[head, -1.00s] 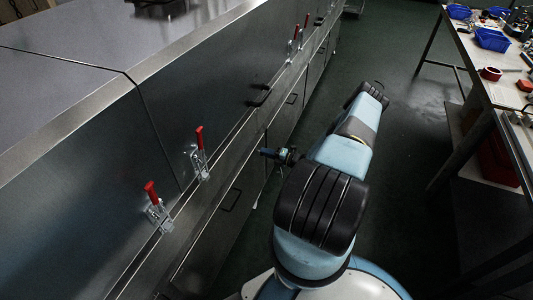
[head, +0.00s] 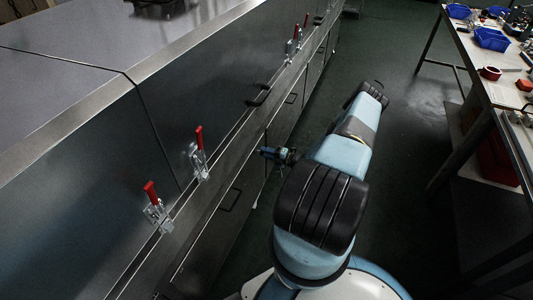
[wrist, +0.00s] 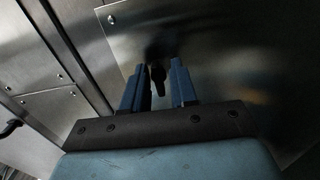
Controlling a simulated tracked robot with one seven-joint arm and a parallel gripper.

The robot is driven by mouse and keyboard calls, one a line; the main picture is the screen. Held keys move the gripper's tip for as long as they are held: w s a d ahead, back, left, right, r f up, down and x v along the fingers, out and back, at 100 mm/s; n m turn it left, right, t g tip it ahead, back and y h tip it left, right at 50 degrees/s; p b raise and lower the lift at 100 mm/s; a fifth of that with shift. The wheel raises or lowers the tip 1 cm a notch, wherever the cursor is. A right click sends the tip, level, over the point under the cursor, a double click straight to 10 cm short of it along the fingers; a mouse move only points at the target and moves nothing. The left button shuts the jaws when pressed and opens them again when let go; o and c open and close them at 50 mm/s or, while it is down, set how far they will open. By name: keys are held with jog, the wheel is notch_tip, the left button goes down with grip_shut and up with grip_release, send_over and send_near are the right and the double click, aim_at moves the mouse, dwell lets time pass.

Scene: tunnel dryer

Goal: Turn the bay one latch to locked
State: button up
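In the wrist view, a small dark latch handle (wrist: 158,74) stands out from a metal plate. It appears between the two blue fingers of my gripper (wrist: 157,88). The fingers are apart, with a gap seen beside the handle, so my gripper is open. I cannot tell whether a finger touches the handle. In the head view, my gripper (head: 268,153) is close to the lower side panels of the dryer. The latch cannot be made out there, and no marking for locked is legible.
The steel dryer (head: 85,150) runs along the left, with red-handled toggle clamps (head: 199,140) and black pull handles (head: 259,96). A workbench (head: 487,65) with blue bins (head: 491,39) stands at the right. The dark floor (head: 400,60) between them is clear.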

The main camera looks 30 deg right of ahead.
jog(key=shift+o, duration=0.5)
jog(key=v, duration=1.3)
jog(key=shift+s+d, duration=0.2)
jog(key=shift+s, duration=0.1)
